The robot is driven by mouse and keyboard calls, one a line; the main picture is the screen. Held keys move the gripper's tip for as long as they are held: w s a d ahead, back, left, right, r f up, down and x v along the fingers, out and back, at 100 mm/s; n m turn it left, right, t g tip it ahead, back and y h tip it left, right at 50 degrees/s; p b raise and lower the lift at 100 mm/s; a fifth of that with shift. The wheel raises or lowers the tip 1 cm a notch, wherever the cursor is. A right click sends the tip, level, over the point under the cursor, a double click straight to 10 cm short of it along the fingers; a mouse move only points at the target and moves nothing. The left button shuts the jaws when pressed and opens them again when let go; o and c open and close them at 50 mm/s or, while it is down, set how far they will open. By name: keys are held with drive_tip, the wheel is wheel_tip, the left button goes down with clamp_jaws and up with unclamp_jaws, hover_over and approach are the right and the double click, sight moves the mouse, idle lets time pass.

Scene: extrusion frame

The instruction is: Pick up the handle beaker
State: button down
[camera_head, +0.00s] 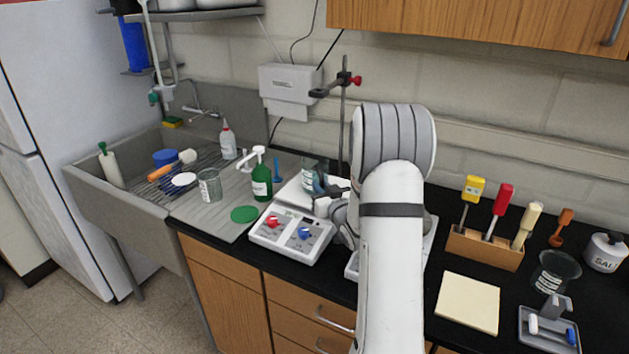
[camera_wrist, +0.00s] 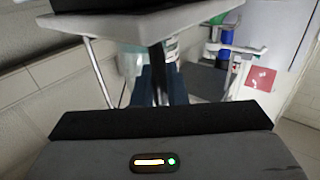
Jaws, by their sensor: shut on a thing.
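A clear glass beaker (camera_head: 313,170) with white markings, which I take to be the handle beaker, is at the back of the counter. It is over the rear of the hot plate stirrer, upright as far as I see; I cannot tell whether it touches the plate. My gripper (camera_head: 321,186) is at its right side, shut on it, with a blue finger against the glass. The handle itself is hidden by the gripper. In the wrist view my dark blue fingers (camera_wrist: 161,86) are close together, with the pale see-through beaker (camera_wrist: 131,62) just beyond them.
A clamp stand (camera_head: 343,120) rises behind my arm. A tool rack (camera_head: 485,247) is at the right.

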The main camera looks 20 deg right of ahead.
drive_tip(key=shift+r, duration=0.15)
idle(0.3)
drive_tip(key=shift+r+b, duration=1)
drive_tip(key=shift+r, duration=3.9)
drive_tip(key=c, duration=2)
unclamp_jaws()
clamp_jaws()
